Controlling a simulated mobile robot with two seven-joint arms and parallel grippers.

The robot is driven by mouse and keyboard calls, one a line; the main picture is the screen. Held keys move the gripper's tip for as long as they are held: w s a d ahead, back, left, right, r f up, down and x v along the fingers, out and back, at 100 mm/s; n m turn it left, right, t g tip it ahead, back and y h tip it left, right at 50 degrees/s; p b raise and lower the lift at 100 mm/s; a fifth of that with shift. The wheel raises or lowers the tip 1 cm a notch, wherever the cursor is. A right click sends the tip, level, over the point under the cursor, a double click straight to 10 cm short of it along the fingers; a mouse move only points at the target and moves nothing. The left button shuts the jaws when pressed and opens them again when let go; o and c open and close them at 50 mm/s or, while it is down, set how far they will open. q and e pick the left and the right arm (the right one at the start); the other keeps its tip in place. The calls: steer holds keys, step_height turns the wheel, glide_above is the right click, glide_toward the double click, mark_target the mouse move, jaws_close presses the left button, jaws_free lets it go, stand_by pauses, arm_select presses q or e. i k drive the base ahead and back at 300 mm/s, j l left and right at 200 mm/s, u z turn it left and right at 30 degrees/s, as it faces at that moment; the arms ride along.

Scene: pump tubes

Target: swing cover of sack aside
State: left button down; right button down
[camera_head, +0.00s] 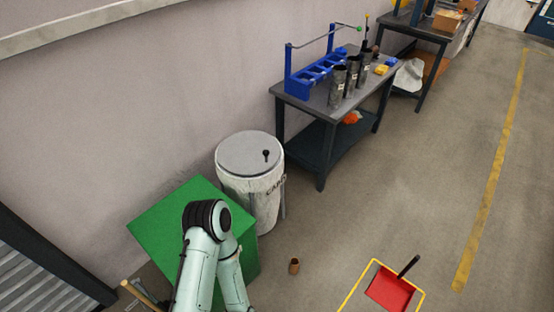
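The sack (258,207) is white with dark lettering and stands upright against the wall in a stand with thin legs. Its cover (246,152) is a round grey lid with a black knob (266,154) toward its right side. The cover lies flat over the sack's top, so the inside is hidden. One of my arms shows at the bottom, bent in front of the green box, with its elbow short of the sack. Neither gripper is in view.
A green box (165,222) stands left of the sack. A dark workbench (318,106) with a blue rack (305,80) and grey cylinders stands behind right. A small brown cup (294,266) and red dustpan (388,292) are on the floor. Floor to the right is mostly open.

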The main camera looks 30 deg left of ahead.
mark_target(245, 152)
steer(key=i+j, duration=0.15)
steer(key=i, duration=0.3)
steer(key=i+j, duration=0.1)
steer(key=i, duration=0.35)
